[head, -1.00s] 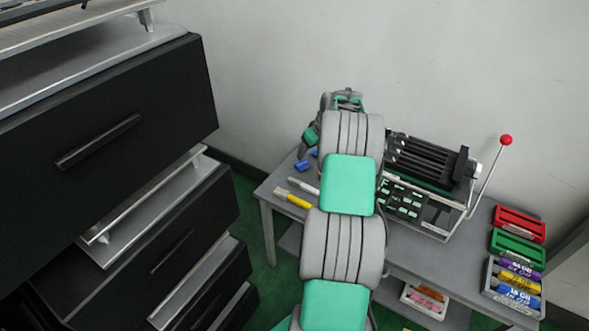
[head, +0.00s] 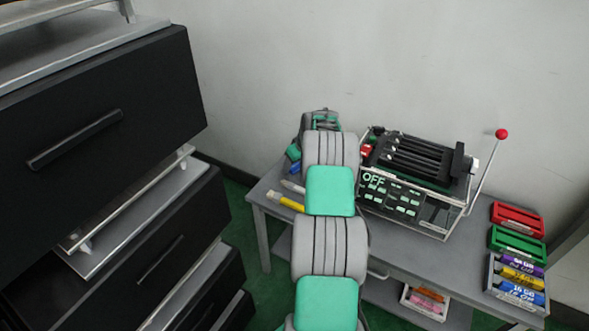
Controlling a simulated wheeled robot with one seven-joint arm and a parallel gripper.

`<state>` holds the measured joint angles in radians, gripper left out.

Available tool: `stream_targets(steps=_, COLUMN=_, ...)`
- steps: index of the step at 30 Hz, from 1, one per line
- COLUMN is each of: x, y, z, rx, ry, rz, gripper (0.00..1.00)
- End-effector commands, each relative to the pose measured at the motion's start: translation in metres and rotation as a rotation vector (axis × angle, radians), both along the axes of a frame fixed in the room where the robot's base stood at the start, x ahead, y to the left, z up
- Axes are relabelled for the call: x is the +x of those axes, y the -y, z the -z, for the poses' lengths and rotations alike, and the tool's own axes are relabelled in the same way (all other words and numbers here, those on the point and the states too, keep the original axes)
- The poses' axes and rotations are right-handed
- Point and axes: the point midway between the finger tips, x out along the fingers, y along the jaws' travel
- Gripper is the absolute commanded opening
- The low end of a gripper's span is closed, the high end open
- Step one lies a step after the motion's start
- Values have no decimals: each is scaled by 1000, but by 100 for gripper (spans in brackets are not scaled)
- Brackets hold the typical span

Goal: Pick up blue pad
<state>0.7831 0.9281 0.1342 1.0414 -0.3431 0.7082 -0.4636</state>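A small blue block (head: 294,168), which looks like the blue pad, is at the back left of the grey table in the head view. Only part of it shows beside my arm.
A yellow marker (head: 288,202) and a pale marker (head: 293,187) lie near the table's left edge. A machine with an OFF display (head: 405,195) and a red-knobbed lever (head: 501,134) stands right of my arm. Red (head: 517,219) and green (head: 516,243) trays sit farther right. Black drawers (head: 100,120) stand at left.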

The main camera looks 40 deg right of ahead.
Motion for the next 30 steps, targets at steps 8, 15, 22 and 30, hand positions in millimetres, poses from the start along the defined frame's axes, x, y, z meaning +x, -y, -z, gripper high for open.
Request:
stream_targets(steps=8, x=0, y=0, z=0, rx=0, ry=0, rz=0, gripper=44)
stream_targets(steps=15, x=0, y=0, z=0, rx=0, ry=-1, rz=0, gripper=24)
stream_targets(steps=22, x=0, y=0, z=0, rx=0, ry=-1, rz=0, gripper=7)
stream_targets(steps=30, x=0, y=0, z=-3, rx=0, ry=0, rz=0, gripper=1)
